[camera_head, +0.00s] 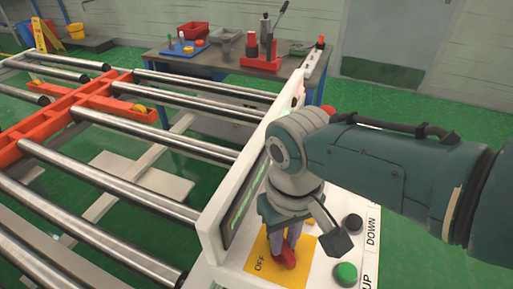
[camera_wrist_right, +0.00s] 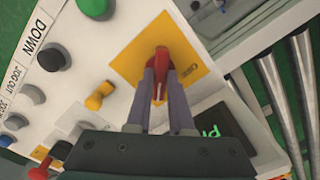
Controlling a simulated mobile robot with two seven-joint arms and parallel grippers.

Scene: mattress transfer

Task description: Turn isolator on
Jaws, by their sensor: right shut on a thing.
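The isolator is a red rotary handle (camera_head: 288,259) on a yellow plate (camera_head: 305,247) set in the white control panel. The word OFF is printed on the plate, left of the handle in the head view. My right gripper (camera_head: 283,248) points down onto the panel. In the right wrist view its two grey fingers (camera_wrist_right: 158,88) are shut on the red handle (camera_wrist_right: 161,60), one on each side. The fingers and wrist hide part of the handle in the head view. My left gripper is not in view.
A green button (camera_head: 345,273) and a black button (camera_head: 352,223) sit right of the plate. A yellow knob (camera_wrist_right: 98,97) stands nearby. A display screen (camera_wrist_right: 219,124) borders the panel. A roller conveyor (camera_head: 110,160) lies left; a workbench (camera_head: 225,68) stands behind.

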